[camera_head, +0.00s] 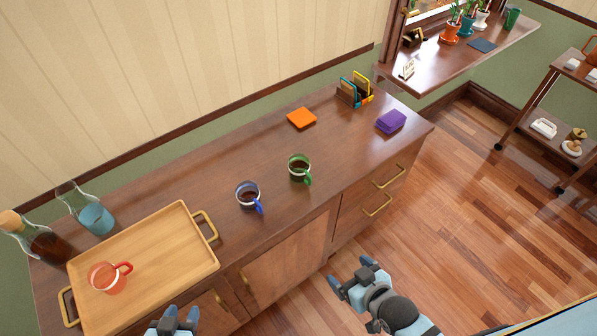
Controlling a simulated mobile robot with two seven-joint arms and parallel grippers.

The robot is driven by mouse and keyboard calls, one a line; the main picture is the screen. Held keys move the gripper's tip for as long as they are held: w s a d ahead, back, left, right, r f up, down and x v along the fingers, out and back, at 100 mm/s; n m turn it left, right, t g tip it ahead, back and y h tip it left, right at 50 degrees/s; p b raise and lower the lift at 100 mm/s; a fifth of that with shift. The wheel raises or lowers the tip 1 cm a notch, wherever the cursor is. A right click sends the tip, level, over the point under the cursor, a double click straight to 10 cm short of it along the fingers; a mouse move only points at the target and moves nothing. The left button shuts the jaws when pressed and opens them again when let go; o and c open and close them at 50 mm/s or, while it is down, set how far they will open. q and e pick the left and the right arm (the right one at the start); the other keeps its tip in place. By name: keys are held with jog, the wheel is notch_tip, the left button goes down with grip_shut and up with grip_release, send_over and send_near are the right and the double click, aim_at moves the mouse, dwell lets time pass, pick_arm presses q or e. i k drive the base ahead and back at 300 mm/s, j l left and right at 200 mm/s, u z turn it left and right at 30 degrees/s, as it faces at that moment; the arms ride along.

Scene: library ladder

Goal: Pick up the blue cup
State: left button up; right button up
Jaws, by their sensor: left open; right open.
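The blue cup (247,193) stands upright on the wooden cabinet top, with a blue handle toward the front right and dark contents inside. My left gripper (179,318) shows at the bottom edge, just in front of the tray, open and empty, and lies below and left of the cup. My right gripper (352,277) is open and empty in front of the cabinet, over the floor, below and right of the cup. Neither gripper touches the cup.
A green cup (299,166) stands right of the blue cup. A wooden tray (165,240) with a red cup (105,278) is at the left, near two glass bottles (92,212). Orange (301,118) and purple (390,121) stacks lie at the back right. The cabinet top (235,160) behind the cups is clear.

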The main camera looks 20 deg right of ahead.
aim_at(248, 193)
jog(key=k+l+u, duration=0.1)
jog(key=u, duration=0.3)
jog(key=k+u, duration=0.15)
jog(key=u, duration=0.25)
jog(key=k+u, duration=0.15)
jog(key=u, duration=0.25)
